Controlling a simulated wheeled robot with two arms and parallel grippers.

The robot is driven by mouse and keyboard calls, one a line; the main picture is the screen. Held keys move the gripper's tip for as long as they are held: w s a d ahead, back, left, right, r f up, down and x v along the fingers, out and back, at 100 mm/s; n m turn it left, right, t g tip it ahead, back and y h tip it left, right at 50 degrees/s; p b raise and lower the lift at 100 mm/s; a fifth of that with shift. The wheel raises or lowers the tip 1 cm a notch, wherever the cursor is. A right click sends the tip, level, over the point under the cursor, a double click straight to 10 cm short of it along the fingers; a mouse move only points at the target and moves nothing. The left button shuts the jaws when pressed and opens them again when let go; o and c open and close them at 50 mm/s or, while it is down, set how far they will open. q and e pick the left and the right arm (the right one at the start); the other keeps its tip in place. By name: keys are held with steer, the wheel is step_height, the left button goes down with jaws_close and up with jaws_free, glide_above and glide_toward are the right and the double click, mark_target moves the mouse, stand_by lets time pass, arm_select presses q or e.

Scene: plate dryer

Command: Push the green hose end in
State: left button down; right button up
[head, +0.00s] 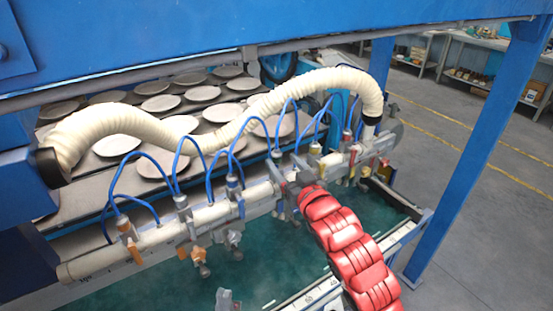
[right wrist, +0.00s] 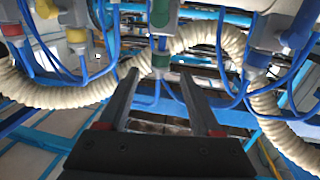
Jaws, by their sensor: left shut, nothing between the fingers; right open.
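In the right wrist view a green hose end (right wrist: 160,62) hangs below a grey fitting, with a blue hose at it. It shows just beyond and between the fingertips of my right gripper (right wrist: 160,78), which is open with no contact visible. Whether the hose end is fully seated I cannot tell. In the head view the right gripper (head: 284,184) is at the pale pipe, on the end of the red arm, and hides part of the fittings there. A small grey tip of my left gripper (head: 228,300) shows at the bottom edge, shut and empty, away from the pipe.
The pale pipe (head: 155,237) carries several fittings with looping blue hoses. A thick cream corrugated hose (head: 325,82) arches above it and also crosses behind the fittings in the wrist view. White plates (head: 117,145) lie on racks behind. A blue post (head: 480,150) stands right.

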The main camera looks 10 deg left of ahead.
mark_target(279, 157)
steer(key=shift+x, duration=2.45)
steer(key=shift+c, duration=0.3)
jaws_close()
